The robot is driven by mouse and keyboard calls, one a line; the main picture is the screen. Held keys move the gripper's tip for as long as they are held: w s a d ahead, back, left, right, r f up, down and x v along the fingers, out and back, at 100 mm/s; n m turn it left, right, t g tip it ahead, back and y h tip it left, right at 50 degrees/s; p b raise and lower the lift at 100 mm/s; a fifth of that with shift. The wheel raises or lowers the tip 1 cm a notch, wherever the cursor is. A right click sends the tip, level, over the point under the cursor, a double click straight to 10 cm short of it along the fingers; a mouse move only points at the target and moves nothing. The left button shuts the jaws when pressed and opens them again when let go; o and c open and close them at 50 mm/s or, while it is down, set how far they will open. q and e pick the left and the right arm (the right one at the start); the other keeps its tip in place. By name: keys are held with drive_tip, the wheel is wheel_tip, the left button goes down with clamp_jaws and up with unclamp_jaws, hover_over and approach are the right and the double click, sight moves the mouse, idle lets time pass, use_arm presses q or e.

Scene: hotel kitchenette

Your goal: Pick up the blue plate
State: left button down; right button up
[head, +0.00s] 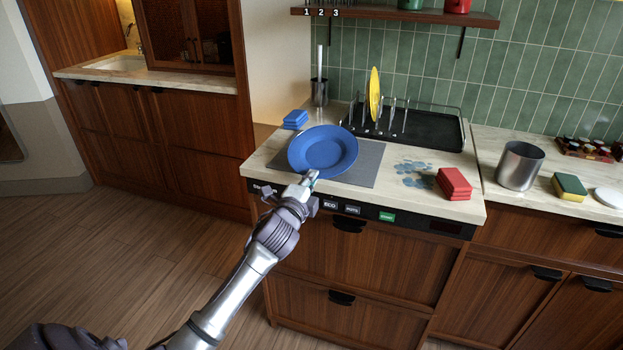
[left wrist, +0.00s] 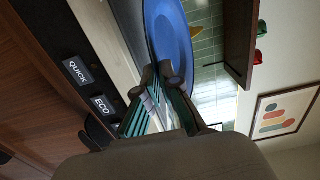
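The blue plate (head: 323,149) is at the front of the counter, over a grey mat (head: 368,168), its face tilted toward the head camera. My left gripper (head: 310,178) is at the plate's near rim. In the left wrist view, the fingertips (left wrist: 164,78) are close together with the rim of the blue plate (left wrist: 171,38) between them, so the gripper looks shut on it. Whether the plate's far edge touches the mat is hard to tell. My right gripper is not in view.
A yellow plate (head: 375,94) stands in the black dish rack (head: 430,130) behind. Blue cloths (head: 295,119) lie to the left and red cloths (head: 454,184) to the right. A metal canister (head: 520,166) and a sponge (head: 569,187) are farther right. Wet patches mark the counter.

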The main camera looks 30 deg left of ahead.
use_arm(q)
drive_tip(key=s+d+r+p, duration=0.1)
drive_tip(key=s+r+p, duration=0.2)
drive_tip(key=s, duration=0.4)
drive_tip(key=s+d+r+p, duration=0.2)
drive_tip(key=s+r+p, duration=0.2)
drive_tip(key=s+p, duration=0.1)
drive_tip(key=shift+p+v, duration=0.4)
drive_tip(key=shift+v, duration=0.45)
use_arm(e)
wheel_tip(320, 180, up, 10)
